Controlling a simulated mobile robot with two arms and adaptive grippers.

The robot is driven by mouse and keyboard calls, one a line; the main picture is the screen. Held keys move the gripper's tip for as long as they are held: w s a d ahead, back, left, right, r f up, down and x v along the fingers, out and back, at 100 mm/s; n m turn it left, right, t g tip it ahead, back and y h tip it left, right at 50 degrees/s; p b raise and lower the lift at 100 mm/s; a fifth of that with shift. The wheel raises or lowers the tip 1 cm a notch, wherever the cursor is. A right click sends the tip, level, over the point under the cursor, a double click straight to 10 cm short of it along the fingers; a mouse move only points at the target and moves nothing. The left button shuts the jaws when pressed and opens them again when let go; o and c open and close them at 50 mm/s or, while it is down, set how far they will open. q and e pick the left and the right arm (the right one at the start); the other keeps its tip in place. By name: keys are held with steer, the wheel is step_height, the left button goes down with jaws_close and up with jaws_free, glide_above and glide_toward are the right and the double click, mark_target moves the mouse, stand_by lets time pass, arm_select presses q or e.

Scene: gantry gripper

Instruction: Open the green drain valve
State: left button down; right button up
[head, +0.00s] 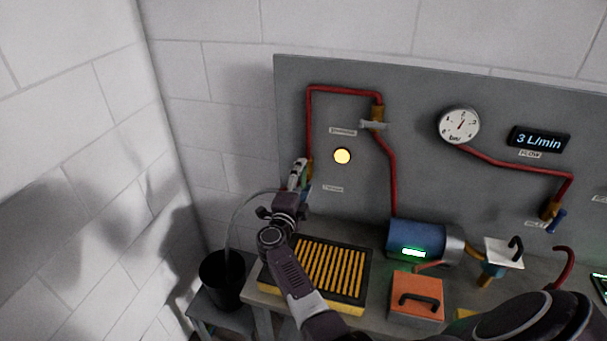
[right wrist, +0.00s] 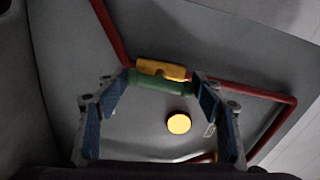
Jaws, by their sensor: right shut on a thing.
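The green drain valve handle (right wrist: 158,84) shows in the right wrist view as a short green bar beside a brass valve body (right wrist: 160,69) on a red pipe. My right gripper (right wrist: 163,82) is shut on the green handle, with its blue-padded fingers at either end of the bar. In the head view my right gripper (head: 302,172) is at the lower end of the left red pipe, against the grey panel. It hides most of the valve there. My left gripper is not in view.
A round yellow lamp (head: 342,156) is right of the valve. A black bucket (head: 222,282) with a hose stands below left. A yellow-slatted tray (head: 358,288), a blue motor (head: 416,238) and an orange box (head: 417,287) stand on the bench. A gauge (head: 459,124) and display (head: 539,139) are on the panel.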

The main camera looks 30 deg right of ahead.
steer(key=shift+n, duration=0.3)
steer(key=o, duration=0.9)
steer(key=shift+c, duration=0.2)
steer(key=shift+w, duration=0.1)
